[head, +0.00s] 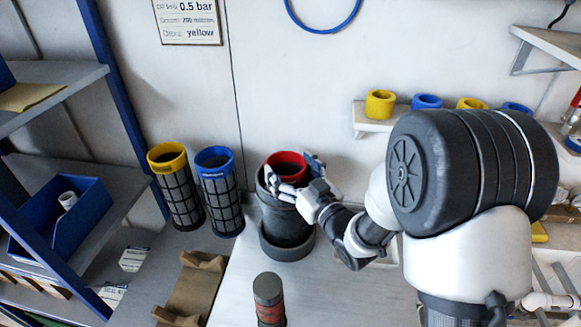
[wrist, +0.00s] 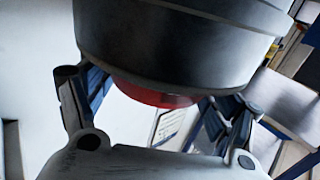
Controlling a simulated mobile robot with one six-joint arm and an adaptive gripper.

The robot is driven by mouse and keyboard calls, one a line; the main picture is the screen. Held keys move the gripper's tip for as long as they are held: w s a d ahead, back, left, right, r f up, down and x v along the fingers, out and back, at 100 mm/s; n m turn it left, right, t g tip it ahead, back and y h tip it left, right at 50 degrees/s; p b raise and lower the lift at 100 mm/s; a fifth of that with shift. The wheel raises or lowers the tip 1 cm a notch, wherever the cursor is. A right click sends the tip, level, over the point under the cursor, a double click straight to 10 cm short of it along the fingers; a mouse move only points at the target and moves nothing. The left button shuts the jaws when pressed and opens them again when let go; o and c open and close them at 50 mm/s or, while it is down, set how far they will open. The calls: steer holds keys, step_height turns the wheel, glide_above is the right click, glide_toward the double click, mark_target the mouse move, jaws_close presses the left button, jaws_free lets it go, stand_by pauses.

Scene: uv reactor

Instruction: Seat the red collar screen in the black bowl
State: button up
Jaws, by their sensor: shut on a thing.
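The red collar screen (head: 288,160) stands upright in the mouth of the black bowl (head: 287,225), with only its red collar showing above the rim. The mesh body is hidden inside the bowl. In the wrist view the red collar (wrist: 155,95) shows as a thin band next to the bowl's dark wall (wrist: 180,45). My gripper (head: 292,175) reaches in from the right, with one finger on each side of the collar, and is shut on it. The wrist view shows the fingers (wrist: 155,104) on either side of the red band. I cannot tell whether the collar touches the rim all round.
A yellow collar screen (head: 175,185) and a blue collar screen (head: 218,190) stand close to the left. A wooden cradle (head: 190,290) and a dark cylinder with a red band (head: 268,298) are in front. A shelf (head: 375,121) holds yellow and blue rings. A blue bin (head: 75,225) is at left.

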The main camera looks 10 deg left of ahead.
steer(key=shift+f, duration=0.4)
steer(key=o, duration=2.1)
steer(key=shift+c, duration=0.2)
steer(key=shift+f, duration=0.1)
step_height(320, 180, up, 20)
steer(key=p, duration=0.3)
steer(key=shift+f, duration=0.25)
steer(key=shift+d, duration=0.1)
